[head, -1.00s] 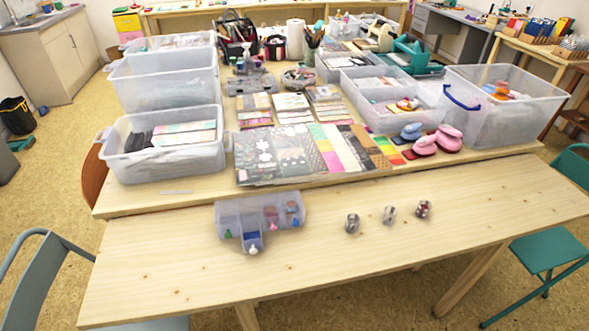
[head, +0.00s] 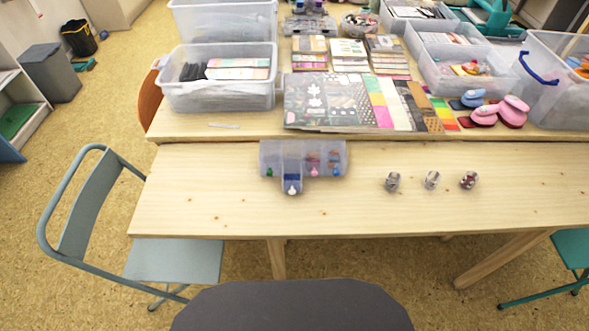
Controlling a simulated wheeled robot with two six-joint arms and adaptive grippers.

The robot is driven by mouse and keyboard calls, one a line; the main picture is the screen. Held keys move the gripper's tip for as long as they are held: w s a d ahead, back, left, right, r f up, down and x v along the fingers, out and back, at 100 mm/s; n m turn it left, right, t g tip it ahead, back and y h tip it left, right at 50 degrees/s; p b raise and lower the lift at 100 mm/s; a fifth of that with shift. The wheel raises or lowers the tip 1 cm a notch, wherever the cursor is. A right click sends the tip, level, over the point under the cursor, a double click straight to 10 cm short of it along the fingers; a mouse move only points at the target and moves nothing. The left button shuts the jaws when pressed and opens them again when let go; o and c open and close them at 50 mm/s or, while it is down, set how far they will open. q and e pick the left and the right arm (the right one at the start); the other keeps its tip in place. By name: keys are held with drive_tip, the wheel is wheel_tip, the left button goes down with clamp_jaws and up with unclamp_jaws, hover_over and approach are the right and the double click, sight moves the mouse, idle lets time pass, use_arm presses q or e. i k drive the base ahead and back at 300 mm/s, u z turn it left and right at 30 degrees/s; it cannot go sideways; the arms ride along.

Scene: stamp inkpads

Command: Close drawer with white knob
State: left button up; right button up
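A small translucent drawer box (head: 325,153) stands on the front table, left of the middle. Its front shows several small coloured knobs: green at the left, white, pink and blue to the right. The drawer with the white knob (head: 292,183) is pulled out towards me and sticks out past the front of the box. Something blue shows inside it. Neither of my grippers is in view.
Three small stamps (head: 432,180) stand on the front table (head: 220,205) to the right of the box. Clear bins, patterned papers (head: 335,102) and pink punches (head: 513,111) crowd the table behind. A blue-grey chair (head: 170,258) stands at the left front.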

sight(292, 175)
drive_tip(key=z, duration=0.95)
drive_tip(key=k, duration=1.2)
drive_tip(key=u, duration=1.55)
drive_tip(key=i, duration=0.5)
